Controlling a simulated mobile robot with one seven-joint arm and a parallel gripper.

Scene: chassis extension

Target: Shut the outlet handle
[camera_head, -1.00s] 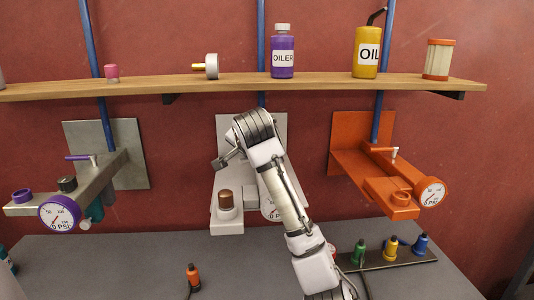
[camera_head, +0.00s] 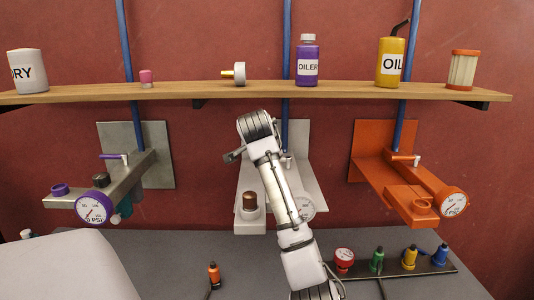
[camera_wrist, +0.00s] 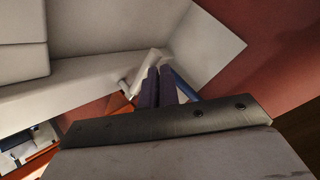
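The middle white outlet fixture (camera_head: 250,180) is mounted on the wall, with a brown-capped post and a gauge partly behind my arm. Its white handle (camera_head: 288,162) is mostly hidden by my arm in the head view. In the wrist view a white handle (camera_wrist: 150,62) shows just beyond the fingertips; I cannot tell whether they touch it. My gripper (camera_wrist: 158,84) has its two dark fingers close together with nothing seen between them. In the head view my arm hides the fingers.
A grey fixture with a purple handle (camera_head: 110,156) is at left, an orange fixture with an orange handle (camera_head: 402,157) at right. A wooden shelf (camera_head: 210,92) with bottles runs above.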

